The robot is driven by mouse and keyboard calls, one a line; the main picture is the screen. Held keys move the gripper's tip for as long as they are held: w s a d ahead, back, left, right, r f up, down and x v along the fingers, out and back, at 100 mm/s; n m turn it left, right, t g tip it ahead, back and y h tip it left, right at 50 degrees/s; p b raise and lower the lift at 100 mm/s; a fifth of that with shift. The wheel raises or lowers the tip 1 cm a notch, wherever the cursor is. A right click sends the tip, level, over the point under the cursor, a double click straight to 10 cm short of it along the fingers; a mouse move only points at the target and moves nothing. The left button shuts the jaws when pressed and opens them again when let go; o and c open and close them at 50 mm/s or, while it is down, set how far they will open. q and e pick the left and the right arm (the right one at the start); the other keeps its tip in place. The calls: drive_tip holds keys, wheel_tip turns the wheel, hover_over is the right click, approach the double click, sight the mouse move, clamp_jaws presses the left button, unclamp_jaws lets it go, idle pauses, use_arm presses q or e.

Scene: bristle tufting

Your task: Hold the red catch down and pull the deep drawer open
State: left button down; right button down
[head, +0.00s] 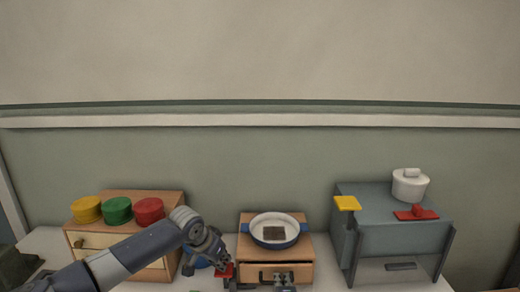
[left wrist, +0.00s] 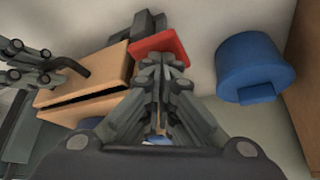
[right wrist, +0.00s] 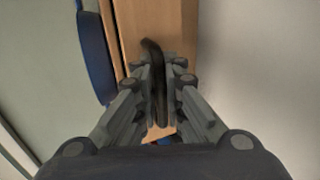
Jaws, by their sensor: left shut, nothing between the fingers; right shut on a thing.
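The wooden drawer box (head: 305,250) stands at the centre front of the head view. Its drawer front (head: 299,269) carries a dark bar handle (right wrist: 158,85). My right gripper (head: 276,278) is shut on this handle; it also shows in the left wrist view (left wrist: 35,65). The red catch (head: 228,274) is a flat plate beside the box, also in the left wrist view (left wrist: 158,43). My left gripper (left wrist: 162,62) is shut and empty, fingertips at the catch's edge; firm contact cannot be told. A dark slit (left wrist: 90,97) runs along the box in the left wrist view.
A blue-handled pan (head: 274,230) with a dark block sits on the box. A blue cylinder (left wrist: 252,68) stands near the catch. A wooden cabinet (head: 150,198) with yellow, green and red round pieces is at left. A grey cabinet (head: 380,210) with a white pot is at right.

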drive_tip(key=shift+s+f, duration=0.1)
drive_tip(key=shift+s, duration=1.55)
drive_tip(key=c, duration=1.4)
unclamp_jaws()
drive_tip(key=shift+c, duration=0.2)
drive_tip(key=v, duration=0.8)
